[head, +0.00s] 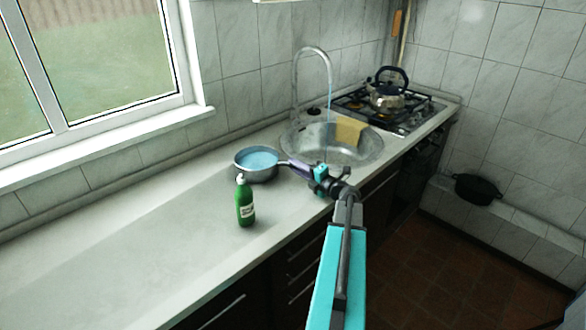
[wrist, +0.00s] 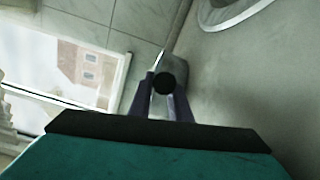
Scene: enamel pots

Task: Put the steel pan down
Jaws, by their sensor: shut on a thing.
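The steel pan (head: 262,178) is in the head view at the middle of the counter, left of the sink. It looks level and has blue liquid in it. Its handle points right, towards my gripper (head: 297,167). My gripper is shut on the handle. In the wrist view the dark round handle end (wrist: 163,82) sits between the two fingers of my gripper (wrist: 165,92), with a little of the grey pan behind it. I cannot tell whether the pan's base touches the counter.
A green bottle (head: 245,205) stands on the counter (head: 130,240) just in front of the pan. The sink (head: 300,138), with a yellow cloth (head: 349,131) on it, lies to the right. A kettle (head: 387,98) stands on the stove beyond. The counter's left part is clear.

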